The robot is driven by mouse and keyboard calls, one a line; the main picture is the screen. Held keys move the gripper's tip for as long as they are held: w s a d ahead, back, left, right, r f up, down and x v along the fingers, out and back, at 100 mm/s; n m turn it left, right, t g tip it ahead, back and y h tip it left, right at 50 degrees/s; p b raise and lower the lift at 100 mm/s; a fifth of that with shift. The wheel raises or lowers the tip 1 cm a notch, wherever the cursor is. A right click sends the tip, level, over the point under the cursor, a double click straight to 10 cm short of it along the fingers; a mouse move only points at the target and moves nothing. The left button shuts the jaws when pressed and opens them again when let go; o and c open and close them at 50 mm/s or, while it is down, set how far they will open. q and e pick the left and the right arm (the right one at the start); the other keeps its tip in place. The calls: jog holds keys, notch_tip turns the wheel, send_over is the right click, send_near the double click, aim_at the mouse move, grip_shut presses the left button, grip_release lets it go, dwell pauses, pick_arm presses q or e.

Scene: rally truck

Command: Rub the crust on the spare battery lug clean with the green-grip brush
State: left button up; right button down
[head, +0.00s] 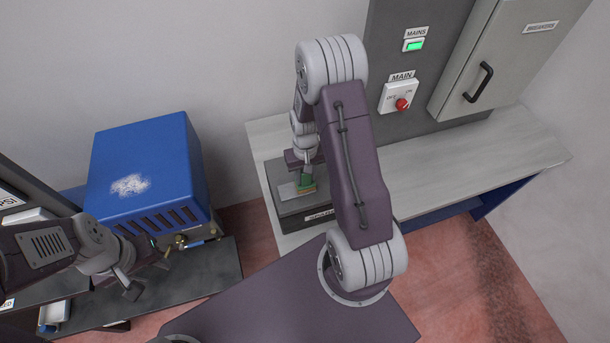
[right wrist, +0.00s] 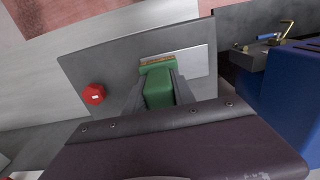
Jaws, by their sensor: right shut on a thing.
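The green-grip brush (head: 306,184) is in my right gripper (head: 306,173), which is shut on it. Its green grip also shows between the fingers in the right wrist view (right wrist: 160,90). The brush's brown bristle edge is down at a pale metal plate, apparently the lug (head: 288,191), on top of a dark grey box (head: 290,208). The plate also shows in the right wrist view (right wrist: 203,66). Whether the bristles touch it, I cannot tell. I make out no crust; the brush covers part of the plate. My left gripper (head: 149,276) is open and empty at the left, over a dark shelf.
A red cap (right wrist: 93,94) sits on the grey box beside the plate. A blue machine (head: 145,170) stands left, with brass fittings at its front. The pale bench (head: 450,165) is clear to the right. A panel with a red main switch (head: 402,103) is behind.

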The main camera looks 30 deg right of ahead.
jog(key=shift+s+d, duration=0.1)
jog(key=shift+d, duration=0.8)
jog(key=shift+a, duration=0.1)
jog(key=shift+a, duration=1)
jog(key=shift+r+p, duration=0.7)
